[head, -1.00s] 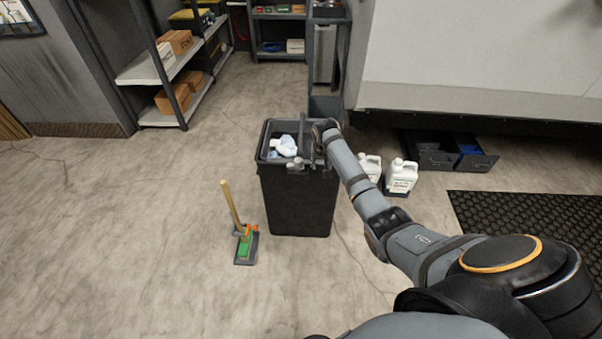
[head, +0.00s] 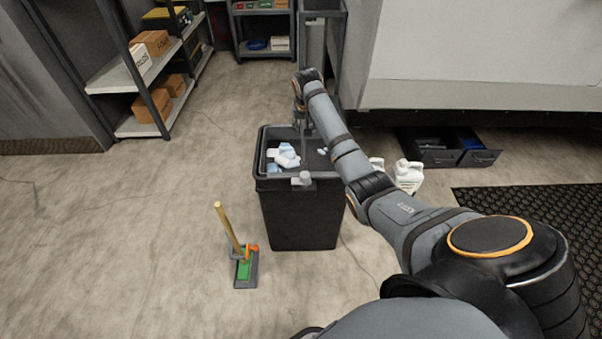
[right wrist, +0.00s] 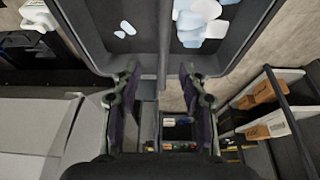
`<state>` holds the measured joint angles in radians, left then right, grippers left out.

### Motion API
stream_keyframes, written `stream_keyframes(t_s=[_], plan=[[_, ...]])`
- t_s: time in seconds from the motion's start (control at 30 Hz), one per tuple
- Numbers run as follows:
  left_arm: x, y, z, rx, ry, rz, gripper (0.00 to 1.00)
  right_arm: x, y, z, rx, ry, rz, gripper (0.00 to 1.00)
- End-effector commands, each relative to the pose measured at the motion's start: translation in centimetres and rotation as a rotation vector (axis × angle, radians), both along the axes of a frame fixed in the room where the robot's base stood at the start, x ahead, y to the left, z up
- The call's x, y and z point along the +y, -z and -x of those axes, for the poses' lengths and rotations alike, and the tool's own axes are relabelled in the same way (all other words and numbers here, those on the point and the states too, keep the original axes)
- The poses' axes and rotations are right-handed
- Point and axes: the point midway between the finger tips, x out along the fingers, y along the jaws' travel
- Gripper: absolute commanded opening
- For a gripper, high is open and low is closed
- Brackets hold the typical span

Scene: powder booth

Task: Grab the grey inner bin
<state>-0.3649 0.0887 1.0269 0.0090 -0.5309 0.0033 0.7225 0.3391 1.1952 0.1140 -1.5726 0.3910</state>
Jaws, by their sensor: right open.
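The grey inner bin (head: 264,152) sits in the top of a black outer bin (head: 298,218) on the floor. It holds several white and pale blue crumpled pieces (head: 284,157). A grey bar runs across its middle from the near to the far side, and it also shows in the right wrist view (right wrist: 165,45). My right gripper (right wrist: 160,82) is open at the bin's far rim, with one finger on each side of the bar. The fingers look empty; contact with the rim cannot be told. In the head view my wrist partly hides the far rim. My left gripper is out of view.
A dustpan-like tool with a wooden handle (head: 228,229) stands left of the bin. White jugs (head: 408,176) and an open dark drawer box (head: 440,150) lie to the right. Shelves with boxes (head: 152,76) stand back left. A black mat (head: 540,225) covers the right floor. The left floor is clear.

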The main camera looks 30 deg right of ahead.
Motion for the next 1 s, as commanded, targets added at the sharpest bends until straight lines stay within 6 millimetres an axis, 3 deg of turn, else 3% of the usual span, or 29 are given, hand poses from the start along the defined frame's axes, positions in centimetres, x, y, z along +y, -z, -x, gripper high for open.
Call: stream_keyframes(t_s=[0.1,0.37,0.63,1.0], plan=[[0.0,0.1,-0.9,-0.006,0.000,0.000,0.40,-0.3,2.3,-0.7,0.002,0.001,-0.002,0.43],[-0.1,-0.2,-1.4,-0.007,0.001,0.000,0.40,-0.6,3.4,-1.2,0.001,-0.001,0.000,0.43],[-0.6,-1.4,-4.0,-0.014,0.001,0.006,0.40,-1.1,7.5,-2.6,0.001,0.000,-0.001,0.43],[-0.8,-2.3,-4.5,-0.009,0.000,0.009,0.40,-1.2,7.9,-2.9,-0.001,-0.001,0.001,0.43]])
